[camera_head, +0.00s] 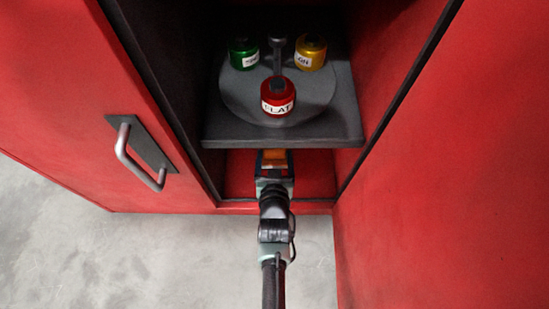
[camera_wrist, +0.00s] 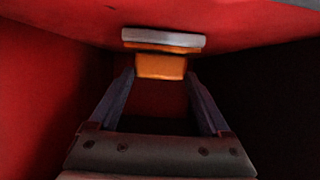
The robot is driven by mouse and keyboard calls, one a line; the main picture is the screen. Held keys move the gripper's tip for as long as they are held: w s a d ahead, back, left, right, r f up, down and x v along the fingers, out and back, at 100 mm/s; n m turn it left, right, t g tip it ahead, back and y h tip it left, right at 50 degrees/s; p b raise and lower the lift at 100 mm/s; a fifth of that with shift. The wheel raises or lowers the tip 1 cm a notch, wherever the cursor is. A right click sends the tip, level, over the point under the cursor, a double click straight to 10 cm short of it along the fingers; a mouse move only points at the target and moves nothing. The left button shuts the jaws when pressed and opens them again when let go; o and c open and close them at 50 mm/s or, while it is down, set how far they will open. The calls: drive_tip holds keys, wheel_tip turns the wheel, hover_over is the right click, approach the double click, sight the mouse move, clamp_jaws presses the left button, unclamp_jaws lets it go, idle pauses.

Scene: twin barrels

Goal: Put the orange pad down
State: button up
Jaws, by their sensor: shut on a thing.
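The orange pad (camera_head: 274,156) is at the tip of my gripper (camera_head: 274,163), low inside the red cabinet, just below the front edge of the dark shelf. In the wrist view the pad (camera_wrist: 161,67) shows as an orange block between the far ends of the two fingers of my gripper (camera_wrist: 160,78). My gripper is shut on it. Just above the pad in this view is a pale grey bar (camera_wrist: 163,38) with an orange strip under it; I cannot tell whether it touches the pad. The pad's underside is hidden.
A dark shelf (camera_head: 225,132) above my gripper bears a round plate (camera_head: 235,96) with a red jar (camera_head: 278,95), a green jar (camera_head: 243,53) and a yellow jar (camera_head: 310,52). Red cabinet walls stand close on both sides. The left door has a metal handle (camera_head: 127,150).

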drive_tip(key=o, duration=1.3)
drive_tip(key=shift+f, duration=0.1)
drive_tip(key=shift+s+r, duration=0.2)
drive_tip(key=shift+r, duration=0.1)
drive_tip(key=shift+p+v, duration=4.55)
drive_tip(key=shift+v, duration=1.2)
